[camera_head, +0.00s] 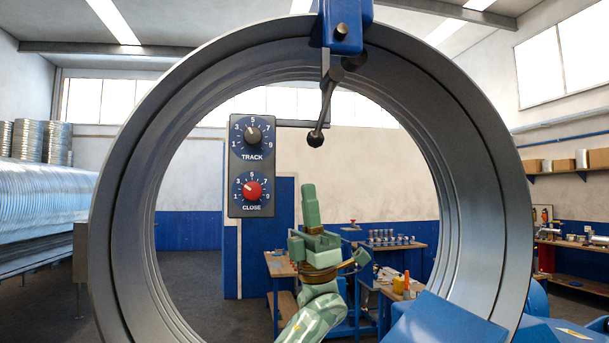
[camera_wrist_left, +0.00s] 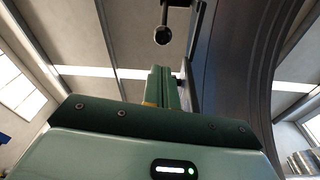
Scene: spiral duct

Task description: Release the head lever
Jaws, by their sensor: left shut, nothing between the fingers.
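The head lever (camera_head: 327,97) is a dark metal handle with a round black knob at its lower end. It hangs from the blue head (camera_head: 346,28) at the top of the large grey ring. In the left wrist view the lever's knob (camera_wrist_left: 162,36) shows just beyond the fingertips. My left gripper (camera_head: 309,188) is green, points upward and is shut and empty. It stands below the knob, apart from it in the head view. In the left wrist view its fingers (camera_wrist_left: 159,72) point toward the knob. My right gripper is not in view.
The large grey ring (camera_head: 126,190) surrounds the view of my left arm. A control panel (camera_head: 252,166) with TRACK and CLOSE dials hangs at the left inside the ring's opening. A blue machine part (camera_head: 445,325) stands at the lower right. Workbenches (camera_head: 400,250) stand behind.

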